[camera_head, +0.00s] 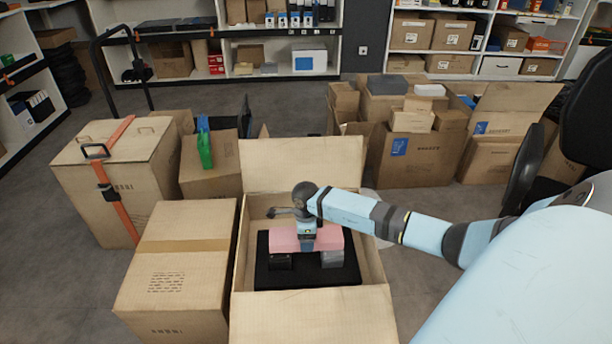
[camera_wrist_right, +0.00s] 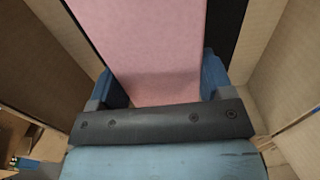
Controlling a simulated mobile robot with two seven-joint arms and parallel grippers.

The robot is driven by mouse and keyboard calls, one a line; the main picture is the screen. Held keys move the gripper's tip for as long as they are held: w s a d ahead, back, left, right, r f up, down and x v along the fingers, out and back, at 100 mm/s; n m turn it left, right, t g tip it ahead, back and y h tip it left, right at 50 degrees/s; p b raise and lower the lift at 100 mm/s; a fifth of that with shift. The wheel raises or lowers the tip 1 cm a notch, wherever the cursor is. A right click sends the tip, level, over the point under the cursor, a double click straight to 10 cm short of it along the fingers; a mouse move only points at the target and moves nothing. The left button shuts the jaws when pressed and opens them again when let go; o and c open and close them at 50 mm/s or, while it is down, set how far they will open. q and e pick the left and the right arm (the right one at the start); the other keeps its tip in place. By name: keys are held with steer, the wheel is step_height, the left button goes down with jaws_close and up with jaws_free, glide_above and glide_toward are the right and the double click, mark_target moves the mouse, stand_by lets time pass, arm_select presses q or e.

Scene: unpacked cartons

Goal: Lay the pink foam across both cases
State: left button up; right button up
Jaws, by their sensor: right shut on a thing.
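The pink foam (camera_head: 328,239) is a flat bar inside the open carton (camera_head: 376,262), lying across the black case (camera_head: 280,262) on the left and the grey case (camera_head: 332,259) on the right. Both cases stand on a black pad (camera_head: 308,281). My right gripper (camera_head: 307,243) reaches down from above and is shut on the middle of the foam. In the right wrist view the foam (camera_wrist_right: 158,50) runs between the two blue fingers (camera_wrist_right: 160,80). Whether the foam's underside touches both cases is hard to tell. My left gripper is not in view.
The open carton's flaps stand up at the back (camera_head: 300,165) and spread at the front (camera_head: 312,318). A closed carton (camera_head: 180,265) stands close on the left. A strapped carton (camera_head: 115,180) and stacked cartons (camera_head: 415,150) are behind.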

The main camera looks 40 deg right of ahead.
steer(key=shift+f, duration=0.35)
steer(key=o, duration=0.9)
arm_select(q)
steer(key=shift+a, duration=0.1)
arm_select(e)
step_height(320, 180, up, 7)
steer(key=p, duration=0.3)
steer(key=shift+f, duration=0.1)
arm_select(q)
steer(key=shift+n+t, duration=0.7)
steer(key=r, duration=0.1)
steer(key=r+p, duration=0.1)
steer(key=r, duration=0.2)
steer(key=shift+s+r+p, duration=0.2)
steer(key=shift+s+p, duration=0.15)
steer(key=shift+p, duration=0.05)
arm_select(e)
step_height(320, 180, up, 6)
steer(key=shift+a, duration=0.1)
